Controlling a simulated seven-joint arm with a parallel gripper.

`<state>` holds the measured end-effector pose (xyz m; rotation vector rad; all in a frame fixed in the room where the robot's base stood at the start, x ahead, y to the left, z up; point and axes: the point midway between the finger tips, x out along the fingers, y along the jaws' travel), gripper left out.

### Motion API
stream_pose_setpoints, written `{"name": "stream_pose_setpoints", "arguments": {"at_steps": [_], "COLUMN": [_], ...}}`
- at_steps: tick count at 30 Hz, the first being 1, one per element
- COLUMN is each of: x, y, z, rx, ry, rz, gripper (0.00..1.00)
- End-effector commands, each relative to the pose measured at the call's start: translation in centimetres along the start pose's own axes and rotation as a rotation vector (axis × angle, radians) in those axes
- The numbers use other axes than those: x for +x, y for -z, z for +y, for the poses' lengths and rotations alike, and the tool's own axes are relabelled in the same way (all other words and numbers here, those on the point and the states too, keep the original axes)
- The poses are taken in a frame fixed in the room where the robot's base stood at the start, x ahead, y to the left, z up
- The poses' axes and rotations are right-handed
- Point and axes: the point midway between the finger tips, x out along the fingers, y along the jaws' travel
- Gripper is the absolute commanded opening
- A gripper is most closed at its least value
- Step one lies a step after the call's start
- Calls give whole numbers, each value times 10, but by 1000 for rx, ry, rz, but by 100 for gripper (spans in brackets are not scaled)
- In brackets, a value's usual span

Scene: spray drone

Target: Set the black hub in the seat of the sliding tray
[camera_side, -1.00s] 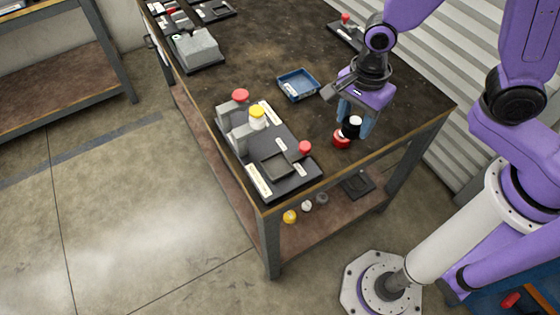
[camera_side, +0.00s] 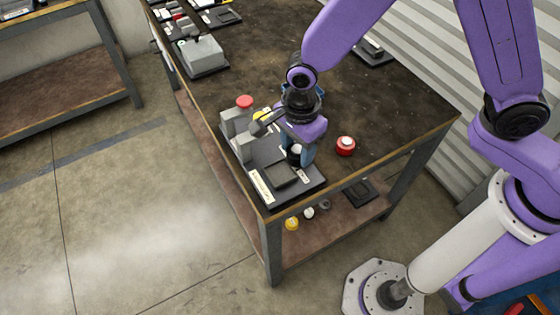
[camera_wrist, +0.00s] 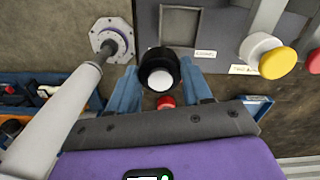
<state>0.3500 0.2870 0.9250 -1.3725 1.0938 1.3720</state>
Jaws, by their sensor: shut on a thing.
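The black hub (camera_wrist: 156,72) with its white centre is between the two blue fingers of my gripper (camera_wrist: 160,84) in the wrist view. My gripper is shut on it. In the side view the hub (camera_side: 293,158) is partly hidden by my gripper (camera_side: 300,156) and is over the right part of the dark fixture. The sliding tray's square seat (camera_side: 281,174) looks empty and lies just left of and below the hub in that picture. The same square recess (camera_wrist: 180,25) shows beyond the hub in the wrist view. I cannot tell the hub's exact height.
A red round piece with a white top (camera_side: 345,145) stands on the table right of the fixture. The table's front edge (camera_side: 340,172) is close.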

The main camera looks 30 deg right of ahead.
Motion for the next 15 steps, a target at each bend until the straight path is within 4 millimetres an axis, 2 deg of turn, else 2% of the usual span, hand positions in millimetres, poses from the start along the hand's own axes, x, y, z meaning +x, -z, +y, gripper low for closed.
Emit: {"name": "stream_pose_setpoints", "arguments": {"at_steps": [6, 15], "x": [30, 46], "y": [-10, -16], "z": [-21, -34], "rx": [0, 0], "ry": [-1, 0], "rz": [1, 0], "gripper": [9, 9]}}
